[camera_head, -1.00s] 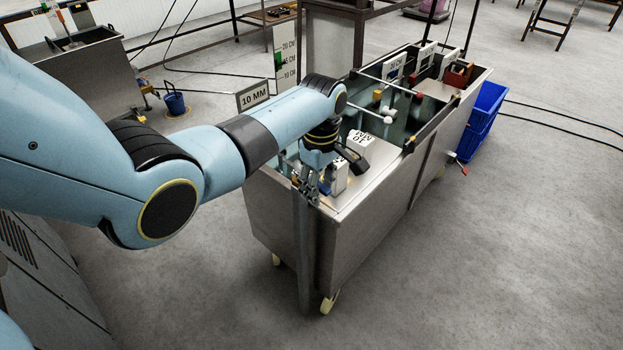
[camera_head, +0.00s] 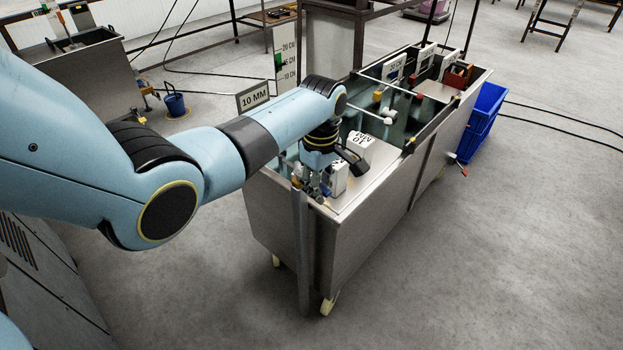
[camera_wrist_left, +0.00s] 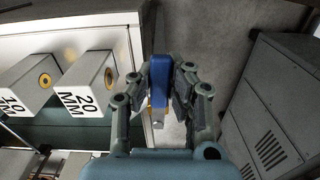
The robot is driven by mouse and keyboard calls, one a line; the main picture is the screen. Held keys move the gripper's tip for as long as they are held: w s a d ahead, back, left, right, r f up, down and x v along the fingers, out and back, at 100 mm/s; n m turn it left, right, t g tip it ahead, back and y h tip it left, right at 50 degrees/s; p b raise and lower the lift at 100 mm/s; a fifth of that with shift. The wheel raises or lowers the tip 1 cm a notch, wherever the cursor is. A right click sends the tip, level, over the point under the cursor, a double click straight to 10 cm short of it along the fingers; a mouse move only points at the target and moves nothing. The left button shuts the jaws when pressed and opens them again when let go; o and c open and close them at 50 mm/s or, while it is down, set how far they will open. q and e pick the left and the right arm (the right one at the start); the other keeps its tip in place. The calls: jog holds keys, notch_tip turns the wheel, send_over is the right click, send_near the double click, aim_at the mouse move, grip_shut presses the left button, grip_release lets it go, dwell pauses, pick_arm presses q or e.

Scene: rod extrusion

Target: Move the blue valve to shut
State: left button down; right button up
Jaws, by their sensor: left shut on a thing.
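The blue valve handle (camera_wrist_left: 161,85) lies between the fingers of my left gripper (camera_wrist_left: 164,75) in the left wrist view. The fingers are shut on it from both sides. A small metal piece shows at the handle's lower end. In the head view my left gripper (camera_head: 317,184) is at the near left end of the steel tank (camera_head: 345,235), low by its rim. There the handle is mostly hidden by the fingers and wrist. My right gripper is not in view.
White blocks marked 10 MM (camera_wrist_left: 28,80) and 20 MM (camera_wrist_left: 90,84) stand on the tank close beside the gripper. A blue bin (camera_head: 482,125) stands past the tank's right side. A grey vented cabinet (camera_wrist_left: 270,110) is at right in the wrist view. Open floor lies in front.

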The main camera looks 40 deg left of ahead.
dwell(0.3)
pick_arm(q)
jog(key=shift+s+r+m+p, duration=0.15)
jog(key=shift+s+m+p, duration=0.25)
jog(key=shift+m+p, duration=0.3)
jog(key=shift+s+a+m+p, duration=0.15)
jog(key=shift+m+p, duration=0.15)
jog(key=shift+p, duration=0.05)
jog(key=shift+s+a+m+p, duration=0.25)
jog(key=shift+s+m+p, duration=0.25)
jog(key=shift+m+p, duration=0.45)
jog(key=shift+s, duration=0.1)
